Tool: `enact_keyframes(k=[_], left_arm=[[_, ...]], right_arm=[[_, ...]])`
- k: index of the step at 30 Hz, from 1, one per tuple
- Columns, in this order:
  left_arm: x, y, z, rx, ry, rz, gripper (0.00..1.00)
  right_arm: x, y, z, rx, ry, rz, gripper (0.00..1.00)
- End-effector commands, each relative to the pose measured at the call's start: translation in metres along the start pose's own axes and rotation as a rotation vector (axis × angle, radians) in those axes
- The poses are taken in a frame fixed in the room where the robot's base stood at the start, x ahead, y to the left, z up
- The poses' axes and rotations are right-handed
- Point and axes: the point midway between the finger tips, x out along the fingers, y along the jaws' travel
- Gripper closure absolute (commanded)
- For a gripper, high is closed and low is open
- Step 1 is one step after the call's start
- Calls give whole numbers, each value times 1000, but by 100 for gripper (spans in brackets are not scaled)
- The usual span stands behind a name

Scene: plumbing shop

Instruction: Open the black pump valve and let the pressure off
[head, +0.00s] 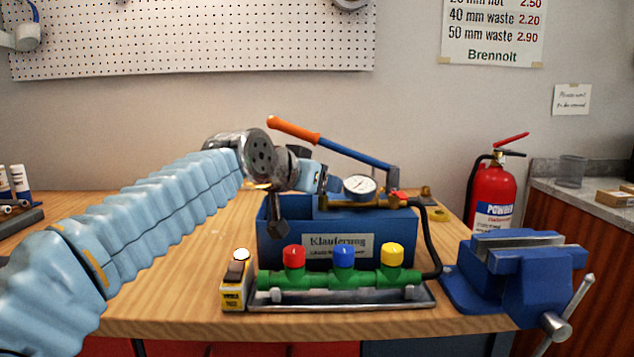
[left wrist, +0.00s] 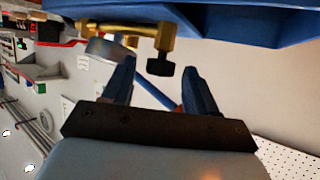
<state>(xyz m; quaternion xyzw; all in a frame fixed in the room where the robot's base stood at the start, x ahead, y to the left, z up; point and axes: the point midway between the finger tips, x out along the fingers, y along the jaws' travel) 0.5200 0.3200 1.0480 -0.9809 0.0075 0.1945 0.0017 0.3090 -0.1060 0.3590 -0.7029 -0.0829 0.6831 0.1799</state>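The blue pump box (head: 292,243) stands on the wooden bench with a pressure gauge (head: 360,186), brass fittings (head: 355,203) and an orange-gripped lever (head: 293,129). My left gripper (head: 317,177) is just left of the gauge, above the pump. In the left wrist view, the black valve knob (left wrist: 160,67) hangs from the brass fitting (left wrist: 160,38), between the two spread fingertips of the gripper (left wrist: 158,78). The fingers appear apart from the knob. In the head view, I cannot make out the knob. The gauge needle is too small to read. My right gripper is out of view.
A green manifold (head: 325,281) with red, blue and yellow caps lies in a metal tray in front of the pump. A black hose (head: 431,240) curves down to it. A yellow-black device (head: 236,287) stands left, a blue vise (head: 520,270) right. A fire extinguisher (head: 492,190) stands behind.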

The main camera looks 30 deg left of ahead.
Motion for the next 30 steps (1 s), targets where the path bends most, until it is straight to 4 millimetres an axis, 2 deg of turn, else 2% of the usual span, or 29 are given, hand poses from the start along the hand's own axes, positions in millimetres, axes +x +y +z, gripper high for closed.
enact_keyframes(k=[7, 11, 24, 30], left_arm=[[-1, 0, 0, 0, 0, 1, 43], [-13, 0, 0, 0, 2, 0, 43], [-113, 0, 0, 0, 4, 0, 43], [-135, 0, 0, 0, 1, 1, 43]], right_arm=[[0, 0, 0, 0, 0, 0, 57], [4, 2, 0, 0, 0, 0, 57], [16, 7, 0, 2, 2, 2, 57], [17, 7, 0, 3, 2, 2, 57]])
